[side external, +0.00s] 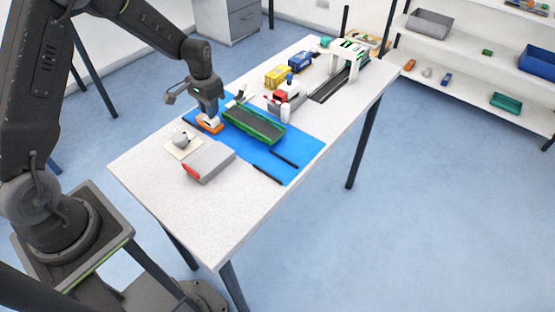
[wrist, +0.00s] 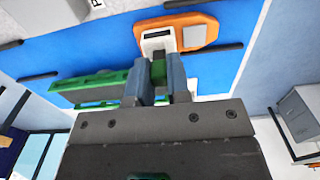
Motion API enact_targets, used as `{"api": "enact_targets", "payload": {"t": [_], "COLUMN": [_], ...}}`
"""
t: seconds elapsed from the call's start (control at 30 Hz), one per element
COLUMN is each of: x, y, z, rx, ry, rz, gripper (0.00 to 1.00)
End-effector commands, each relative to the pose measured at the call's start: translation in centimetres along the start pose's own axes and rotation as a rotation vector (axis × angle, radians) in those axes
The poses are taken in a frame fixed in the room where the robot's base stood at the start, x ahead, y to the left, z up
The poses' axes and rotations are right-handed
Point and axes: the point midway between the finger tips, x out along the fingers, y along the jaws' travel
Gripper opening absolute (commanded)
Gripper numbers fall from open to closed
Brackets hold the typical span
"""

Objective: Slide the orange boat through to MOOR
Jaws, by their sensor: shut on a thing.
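The orange boat (side external: 209,127) lies on the blue mat (side external: 296,145), toward its left part, directly under my gripper (side external: 209,112). In the wrist view the boat (wrist: 196,31) shows an orange hull, a grey deck and a white cabin. My gripper (wrist: 160,66) is shut at the boat's cabin end, with a small green piece between its fingers. The fingers hide part of the hold. A green-edged dark channel (side external: 254,124) lies to the right of the boat. I cannot read a MOOR label; only a white tag with part of a letter (wrist: 97,4) shows.
Black bars (side external: 284,158) lie on the mat. A grey box with a red end (side external: 210,160) and a pale plate with a round grey item (side external: 183,142) stand near. Small trucks (side external: 278,76) and a white gantry crane (side external: 347,52) are farther back. The front table end is clear.

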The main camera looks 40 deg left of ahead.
Motion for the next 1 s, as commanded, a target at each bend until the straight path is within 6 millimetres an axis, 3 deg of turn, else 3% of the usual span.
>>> {"api": "enact_targets", "payload": {"t": [0.67,0.83,0.87,1.0], "x": [-0.1,-0.1,-0.1,-0.1], "y": [-3.3,-3.3,-3.3,-3.3], "z": [-0.2,-0.2,-0.2,-0.1], "rx": [-0.002,0.0,0.0,0.0], "ry": [0.007,0.007,0.007,0.004], "rz": [-0.002,-0.002,-0.002,-0.001], "gripper": [0.04,0.04,0.19,0.32]}}
